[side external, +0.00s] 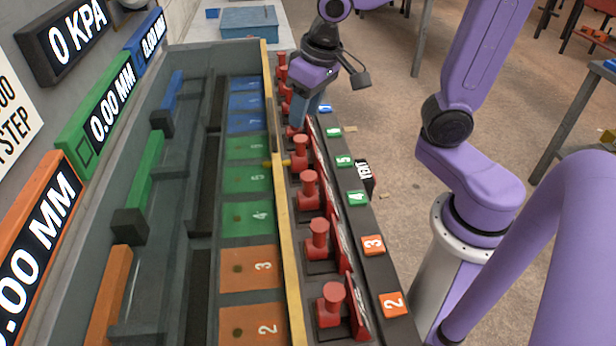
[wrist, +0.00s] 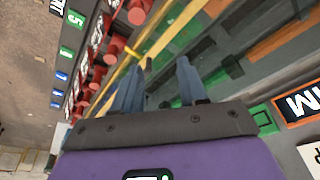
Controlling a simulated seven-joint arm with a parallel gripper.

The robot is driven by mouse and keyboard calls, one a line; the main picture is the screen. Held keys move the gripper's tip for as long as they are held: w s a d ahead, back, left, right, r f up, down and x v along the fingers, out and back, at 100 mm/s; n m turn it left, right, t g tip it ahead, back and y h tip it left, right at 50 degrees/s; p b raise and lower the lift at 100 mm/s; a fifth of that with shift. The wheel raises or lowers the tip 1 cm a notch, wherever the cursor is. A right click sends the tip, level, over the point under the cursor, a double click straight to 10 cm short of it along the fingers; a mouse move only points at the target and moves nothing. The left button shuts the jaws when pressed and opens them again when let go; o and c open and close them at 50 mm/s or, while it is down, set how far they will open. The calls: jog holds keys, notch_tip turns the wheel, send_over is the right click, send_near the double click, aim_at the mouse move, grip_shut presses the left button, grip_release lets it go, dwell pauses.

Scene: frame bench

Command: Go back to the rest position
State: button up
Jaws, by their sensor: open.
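In the side external view my gripper (side external: 299,122) is over the far half of the bench, with its blue-grey fingers pointing down at the row of red knobs (side external: 308,190). The near finger overlaps the far knobs in the picture, and I cannot tell whether it touches one. In the wrist view my gripper (wrist: 165,62) has its two fingers spread apart, with nothing held between them. The yellow rail (wrist: 190,32) and the red knobs (wrist: 101,55) show beyond and left of the fingers.
A grey bench frame (side external: 185,47) holds numbered orange, green and blue plates (side external: 247,208). Number tags (side external: 373,245) line the knob row. Display boxes (side external: 95,115) stand at left, reading zero. A blue box (side external: 249,22) is at the back. Floor (side external: 385,100) is open at right.

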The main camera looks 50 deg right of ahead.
jog(key=s+f+n+g, duration=0.2)
jog(key=s+f+n, duration=0.2)
jog(key=s+n, duration=0.7)
jog(key=s, duration=0.7)
jog(key=shift+f+n+g, duration=0.2)
jog(key=shift+n+g, duration=0.1)
jog(key=shift+n, duration=0.1)
jog(key=shift+d, duration=0.1)
